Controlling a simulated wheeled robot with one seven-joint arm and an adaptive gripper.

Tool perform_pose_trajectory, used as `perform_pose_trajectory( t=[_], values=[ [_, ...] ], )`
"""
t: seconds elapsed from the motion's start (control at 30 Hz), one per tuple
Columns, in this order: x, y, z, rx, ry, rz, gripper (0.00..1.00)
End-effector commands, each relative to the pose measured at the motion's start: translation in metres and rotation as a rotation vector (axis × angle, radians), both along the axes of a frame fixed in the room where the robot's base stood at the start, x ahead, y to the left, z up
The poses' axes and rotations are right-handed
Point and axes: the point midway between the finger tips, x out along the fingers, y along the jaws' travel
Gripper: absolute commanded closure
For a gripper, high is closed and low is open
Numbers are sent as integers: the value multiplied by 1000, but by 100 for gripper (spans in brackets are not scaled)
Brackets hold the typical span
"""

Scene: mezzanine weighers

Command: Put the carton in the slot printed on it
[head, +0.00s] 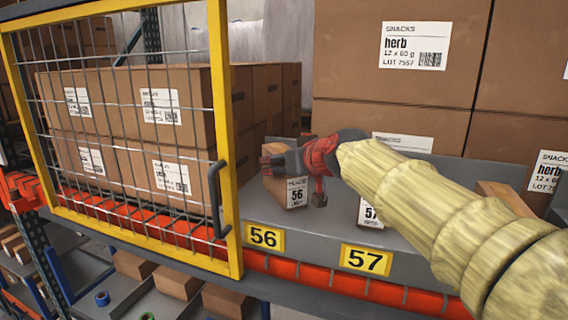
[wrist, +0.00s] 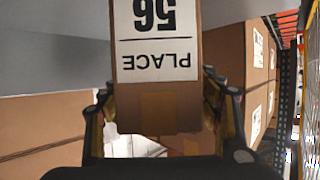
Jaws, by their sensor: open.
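A small brown carton (head: 299,194) with a white label reading 56 stands upright on the grey shelf, behind the yellow 56 tag (head: 263,237). In the wrist view the carton (wrist: 158,100) fills the middle, its label "PLACE 56" upside down. My gripper (head: 294,178) is open, with one finger on either side of this carton. Whether the fingers touch it I cannot tell. Part of the carton is hidden behind my gripper in the head view.
Another carton (head: 371,213), labelled 57, stands behind the yellow 57 tag (head: 366,259), partly hidden by my arm. A yellow-framed mesh gate (head: 226,130) with a dark handle stands to the left. Large "herb" snack boxes (head: 400,75) stack behind on the right.

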Motion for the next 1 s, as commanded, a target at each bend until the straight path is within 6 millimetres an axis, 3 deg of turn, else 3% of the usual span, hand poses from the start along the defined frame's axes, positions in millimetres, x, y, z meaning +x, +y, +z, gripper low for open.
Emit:
perform_pose_trajectory(
  t=[0.53,0.73,1.0],
  values=[
    [-84,-40,38,0,-3,-1,37],
    [-98,-46,45,-1,-1,-1,37],
    [-100,-47,47,0,-1,0,37]
  ],
)
